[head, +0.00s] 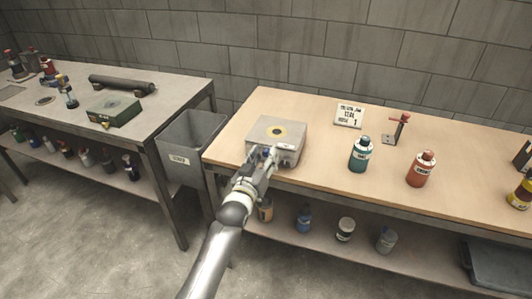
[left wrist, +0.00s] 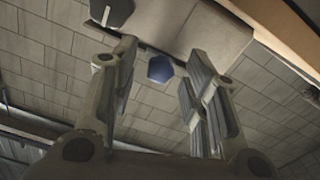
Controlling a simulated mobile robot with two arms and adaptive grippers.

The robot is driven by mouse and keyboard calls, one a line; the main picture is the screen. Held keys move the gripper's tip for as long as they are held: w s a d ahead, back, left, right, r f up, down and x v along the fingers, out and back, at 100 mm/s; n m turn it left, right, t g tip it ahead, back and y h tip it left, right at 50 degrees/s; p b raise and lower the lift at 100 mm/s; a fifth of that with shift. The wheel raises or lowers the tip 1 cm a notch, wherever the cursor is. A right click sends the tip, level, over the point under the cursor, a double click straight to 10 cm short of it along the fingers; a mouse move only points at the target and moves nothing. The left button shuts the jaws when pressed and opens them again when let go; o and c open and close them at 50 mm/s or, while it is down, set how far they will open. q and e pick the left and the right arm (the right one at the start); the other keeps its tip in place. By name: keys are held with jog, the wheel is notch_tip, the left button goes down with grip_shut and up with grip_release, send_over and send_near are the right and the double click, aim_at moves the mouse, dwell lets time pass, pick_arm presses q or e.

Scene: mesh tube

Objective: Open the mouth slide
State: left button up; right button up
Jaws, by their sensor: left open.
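A grey box (head: 291,132) with a yellow ring around a dark hole on its top stands near the front left of the wooden table. I cannot make out which part is the mouth slide; a small pale piece (head: 284,147) shows on the front face. My left gripper (head: 262,155) is at the box's front and hides part of it. In the left wrist view its two fingers (left wrist: 158,80) are apart, with a blue six-sided knob (left wrist: 160,69) showing between them. I cannot tell if they touch it. A grey surface (left wrist: 205,28), likely the box, lies beyond. My right gripper is out of view.
On the wooden table (head: 330,183) stand a teal bottle (head: 361,155), a red bottle (head: 421,171), a sign (head: 349,115) and a red-topped stand (head: 397,128). A grey bin (head: 190,136) fills the gap beside the left workbench (head: 60,100).

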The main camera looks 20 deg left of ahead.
pick_arm(q)
jog(key=shift+w, duration=1.05)
grip_shut()
